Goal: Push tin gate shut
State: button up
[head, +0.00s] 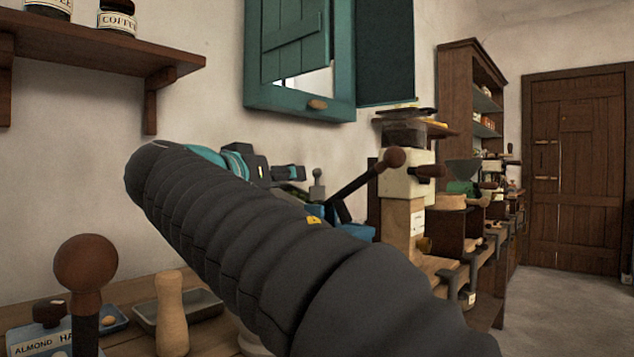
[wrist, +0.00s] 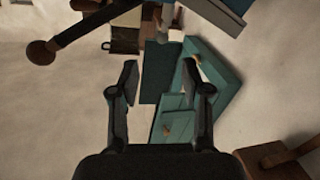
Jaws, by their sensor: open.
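Nothing in view is clearly marked as the tin gate. The most gate-like thing is a teal wall hatch (head: 300,101) at the top of the head view, with a plank panel (head: 296,48) standing ajar and a pale gap below it. A dark teal leaf (head: 386,50) stands swung out at its right. In the wrist view the hatch (wrist: 222,88) appears upside down beyond my fingers, with the dark leaf (wrist: 157,70) between them. My gripper (wrist: 161,80) is open and empty. In the head view my arm hides part of the counter, and the gripper (head: 288,173) is below the hatch.
A dark lever with a brown knob (head: 394,157) rises beside a cream and wood machine (head: 404,180) right of my gripper. Another knob (head: 86,262) and a wooden peg (head: 171,312) stand front left. A shelf (head: 100,50) juts from the left wall. Floor is clear at right.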

aim_at(314, 172)
jog(key=x, duration=0.4)
jog(key=p+x, duration=0.1)
jog(key=x, duration=0.4)
jog(key=r+p+x, duration=0.1)
jog(key=x, duration=0.3)
jog(key=shift+w+a, duration=0.25)
jog(key=shift+w, duration=0.05)
